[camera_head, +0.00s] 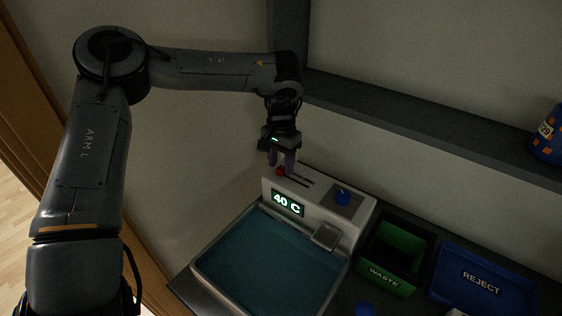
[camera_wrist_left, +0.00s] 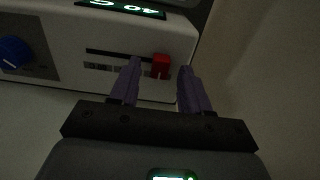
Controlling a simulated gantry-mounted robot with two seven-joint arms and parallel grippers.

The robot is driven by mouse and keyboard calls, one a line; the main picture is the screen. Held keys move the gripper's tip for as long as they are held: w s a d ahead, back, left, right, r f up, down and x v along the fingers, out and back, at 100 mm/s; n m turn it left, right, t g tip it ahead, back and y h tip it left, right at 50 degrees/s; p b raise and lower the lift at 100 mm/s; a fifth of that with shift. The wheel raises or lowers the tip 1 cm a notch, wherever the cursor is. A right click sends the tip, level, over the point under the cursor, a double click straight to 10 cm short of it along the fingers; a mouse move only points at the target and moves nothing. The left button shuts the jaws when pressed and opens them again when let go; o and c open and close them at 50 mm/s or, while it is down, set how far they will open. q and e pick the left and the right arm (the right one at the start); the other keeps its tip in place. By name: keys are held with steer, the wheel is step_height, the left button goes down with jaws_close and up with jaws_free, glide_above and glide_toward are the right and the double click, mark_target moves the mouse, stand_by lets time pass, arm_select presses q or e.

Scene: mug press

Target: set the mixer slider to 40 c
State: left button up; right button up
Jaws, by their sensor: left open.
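The mixer (camera_head: 325,218) is a pale box behind a sink basin (camera_head: 205,273) of teal water. Its lit display (camera_head: 288,203) reads 40 C, and it appears upside down in the left wrist view (camera_wrist_left: 121,8). The red slider knob (camera_wrist_left: 160,66) sits near the right end of a dark slot (camera_wrist_left: 112,54) in the left wrist view. My left gripper (camera_head: 281,169) is open at the knob. Its purple fingertips (camera_wrist_left: 160,68) stand one on each side of the knob, with gaps showing. In the head view the fingers partly hide the knob. My right gripper is not in view.
A blue dial (camera_head: 342,196) is on the mixer's right part. A green WASTE bin (camera_head: 396,252) and a blue REJECT tray (camera_head: 482,280) stand to the right. A dark shelf (camera_head: 420,123) with a blue-and-orange mug (camera_head: 547,137) runs along the wall behind.

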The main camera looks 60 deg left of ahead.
arm_select(q)
steer(key=shift+f, duration=0.55)
jaws_close()
